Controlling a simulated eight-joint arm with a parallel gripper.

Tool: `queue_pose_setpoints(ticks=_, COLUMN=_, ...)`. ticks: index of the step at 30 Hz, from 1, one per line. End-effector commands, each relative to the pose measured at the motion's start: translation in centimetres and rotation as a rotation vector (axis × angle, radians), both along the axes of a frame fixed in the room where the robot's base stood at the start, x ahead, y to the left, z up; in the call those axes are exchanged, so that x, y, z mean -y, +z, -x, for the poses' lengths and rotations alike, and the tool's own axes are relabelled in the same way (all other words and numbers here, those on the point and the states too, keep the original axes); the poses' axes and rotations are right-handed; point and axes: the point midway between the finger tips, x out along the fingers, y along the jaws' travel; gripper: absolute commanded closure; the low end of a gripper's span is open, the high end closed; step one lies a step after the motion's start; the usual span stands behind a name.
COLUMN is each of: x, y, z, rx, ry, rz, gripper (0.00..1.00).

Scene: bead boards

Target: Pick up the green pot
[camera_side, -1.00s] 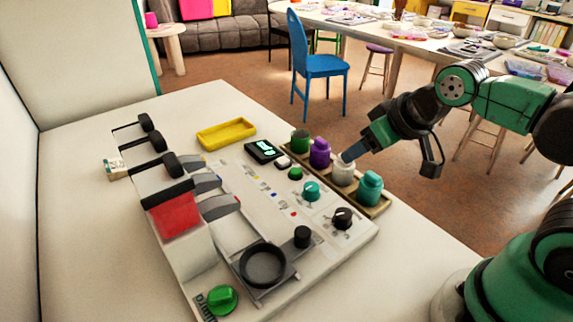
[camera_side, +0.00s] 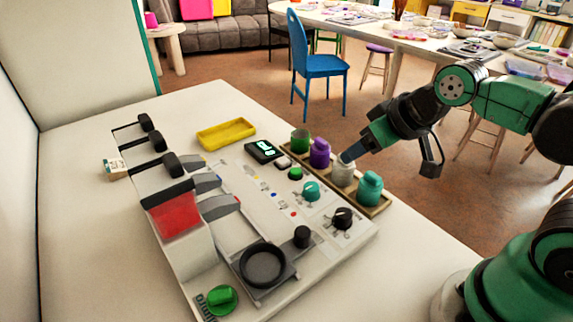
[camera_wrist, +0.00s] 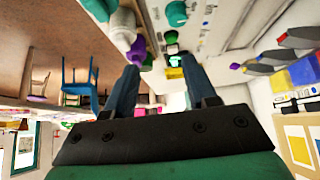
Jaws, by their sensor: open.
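The green pot (camera_side: 300,141) stands upright at the far end of a narrow tray (camera_side: 384,205), beside the purple pot (camera_side: 319,154). A white pot (camera_side: 343,174) and a teal pot (camera_side: 369,190) stand nearer in the same tray. My gripper (camera_side: 347,156) hangs tilted by the top of the white pot, apart from the green pot; I cannot tell whether it touches the white one. In the wrist view, my gripper (camera_wrist: 160,65) is open with nothing between its fingers. The purple pot (camera_wrist: 138,48) shows near the left fingertip, with the green pot (camera_wrist: 147,61) partly hidden just beyond it.
A white machine panel with knobs, a black round dish (camera_side: 263,265), and a red block (camera_side: 173,215) fills the table left of the tray. A yellow tray (camera_side: 226,133) and a small display (camera_side: 263,151) lie beyond. The table's right edge runs close beside the pots.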

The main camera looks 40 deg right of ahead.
Motion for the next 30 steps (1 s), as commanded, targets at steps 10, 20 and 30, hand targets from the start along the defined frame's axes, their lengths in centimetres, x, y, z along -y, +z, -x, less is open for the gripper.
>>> queue_pose_setpoints(ticks=10, x=0.0, y=0.0, z=0.0, rx=0.000, ry=0.000, rz=0.000, gripper=0.38)
queue_pose_setpoints(ticks=20, x=0.0, y=0.0, z=0.0, rx=0.000, ry=0.000, rz=0.000, gripper=0.07)
queue_pose_setpoints(ticks=30, x=0.8, y=1.6, z=-3.8, rx=-0.047, ry=-0.070, rz=-0.013, gripper=0.07)
